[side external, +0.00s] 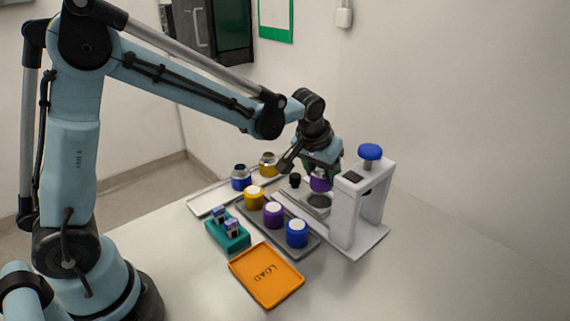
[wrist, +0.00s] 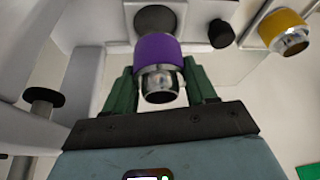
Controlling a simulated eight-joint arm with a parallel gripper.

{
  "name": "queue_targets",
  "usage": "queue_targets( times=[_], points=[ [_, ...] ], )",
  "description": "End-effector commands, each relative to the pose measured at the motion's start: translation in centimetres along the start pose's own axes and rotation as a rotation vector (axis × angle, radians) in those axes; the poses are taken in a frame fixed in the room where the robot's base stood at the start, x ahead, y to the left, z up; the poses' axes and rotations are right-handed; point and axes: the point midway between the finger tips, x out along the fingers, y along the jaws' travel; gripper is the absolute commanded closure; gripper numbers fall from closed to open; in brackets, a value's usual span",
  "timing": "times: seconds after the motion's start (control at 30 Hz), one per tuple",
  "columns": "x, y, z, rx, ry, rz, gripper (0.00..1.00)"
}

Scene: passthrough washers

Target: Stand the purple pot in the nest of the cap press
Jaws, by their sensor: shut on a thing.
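The purple pot (wrist: 157,48), with its bare metal neck, is held between the green fingers of my gripper (wrist: 162,85) in the wrist view. In the side view the pot (side external: 320,184) hangs under my gripper (side external: 321,172), just above the dark round nest (side external: 318,202). The nest (wrist: 155,18) shows partly behind the pot in the wrist view. Whether the pot's base touches the nest is unclear. The white cap press (side external: 345,210) stands to the right, with a blue knob (side external: 370,152) on top.
A grey rack (side external: 312,243) holds yellow, purple and blue pieces with white tops. A white tray (side external: 200,204) behind bears a blue pot (side external: 241,177) and a yellow pot (side external: 267,165). A teal block (side external: 226,238) and an orange LOAD tray (side external: 266,292) are nearer.

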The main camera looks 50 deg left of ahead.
Motion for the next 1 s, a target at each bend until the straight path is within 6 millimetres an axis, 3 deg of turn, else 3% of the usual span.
queue_targets(
  times=[1.0],
  points=[
    [1.9,0.0,0.8,0.000,0.000,0.000,0.82]
  ],
)
